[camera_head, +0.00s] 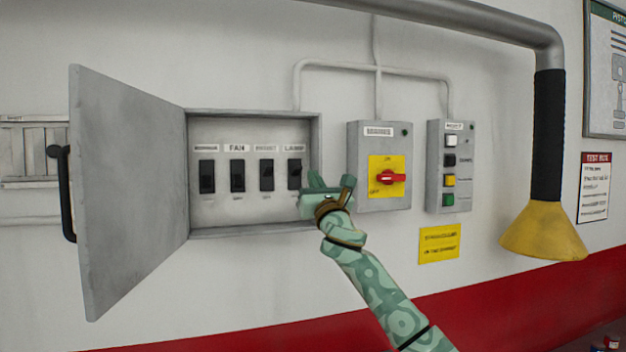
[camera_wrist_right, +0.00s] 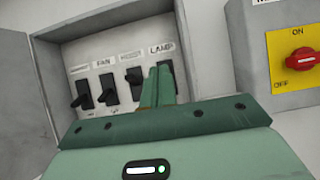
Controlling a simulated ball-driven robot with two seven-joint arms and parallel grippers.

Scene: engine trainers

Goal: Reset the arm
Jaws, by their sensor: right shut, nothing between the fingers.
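My right arm comes up from the bottom in the head view, with the right gripper (camera_head: 316,180) in front of the lower right part of an open grey switch box (camera_head: 254,232). In the right wrist view the shut, empty fingers (camera_wrist_right: 158,86) point into the box and partly cover the LAMP switch. The LAMP switch (camera_head: 294,174) is the rightmost of several black switches. The FAN switch (camera_head: 237,176) stands second from the left. I cannot tell whether the fingertips touch the LAMP switch. My left gripper is not in view.
The box door (camera_head: 130,190) stands swung open to the left. Right of the box are a grey isolator with a red knob (camera_head: 392,178), a button panel (camera_head: 449,140) and a yellow funnel hood (camera_head: 545,235). The wall below the box is clear.

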